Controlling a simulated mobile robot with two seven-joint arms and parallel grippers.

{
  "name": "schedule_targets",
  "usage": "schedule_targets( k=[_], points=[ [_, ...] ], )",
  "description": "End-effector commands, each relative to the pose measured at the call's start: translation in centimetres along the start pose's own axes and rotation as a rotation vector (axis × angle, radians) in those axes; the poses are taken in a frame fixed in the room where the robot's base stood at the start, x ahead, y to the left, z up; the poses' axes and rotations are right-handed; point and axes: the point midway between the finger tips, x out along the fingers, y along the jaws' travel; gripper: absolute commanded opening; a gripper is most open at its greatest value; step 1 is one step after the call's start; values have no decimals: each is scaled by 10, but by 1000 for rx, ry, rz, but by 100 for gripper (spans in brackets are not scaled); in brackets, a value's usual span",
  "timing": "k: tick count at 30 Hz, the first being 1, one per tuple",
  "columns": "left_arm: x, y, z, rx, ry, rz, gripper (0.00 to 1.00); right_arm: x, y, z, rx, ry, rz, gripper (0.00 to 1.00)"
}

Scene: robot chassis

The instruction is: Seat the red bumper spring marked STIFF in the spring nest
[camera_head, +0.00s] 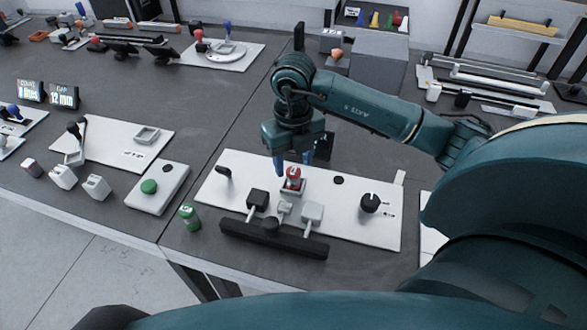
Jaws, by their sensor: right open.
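The red bumper spring (293,174) stands upright at a small grey square nest (291,188) on the white panel, near the panel's middle. Its marking is too small to read, and I cannot tell how deep it sits. My right gripper (293,167) points down over it. Its two blue fingertips are open, one on each side of the spring, with gaps that look small. My left gripper is not in view.
The white panel (232,188) carries a black knob (370,202), with a dark bar (270,238) along its front. A green cylinder (189,217) stands left of it. A box with a green button (149,187) lies further left. Bare grey table (215,95) lies behind.

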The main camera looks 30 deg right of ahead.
Motion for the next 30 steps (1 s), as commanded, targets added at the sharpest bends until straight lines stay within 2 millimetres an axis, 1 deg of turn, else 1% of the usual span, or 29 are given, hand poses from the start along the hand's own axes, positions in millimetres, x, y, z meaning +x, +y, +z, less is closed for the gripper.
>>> schedule_targets(
  k=[1,6,9,12,17,30],
  points=[
    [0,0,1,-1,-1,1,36,-13,0,1,-1,-7,0,49],
    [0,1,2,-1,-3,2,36,-49,0,1,0,-6,1,49],
    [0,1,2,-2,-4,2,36,-65,0,1,0,-5,1,49],
    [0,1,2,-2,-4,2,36,-76,0,0,0,-2,1,49],
    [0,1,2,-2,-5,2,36,-83,0,0,1,-1,0,49],
    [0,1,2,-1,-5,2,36,-82,0,0,1,0,0,49]
  ],
)
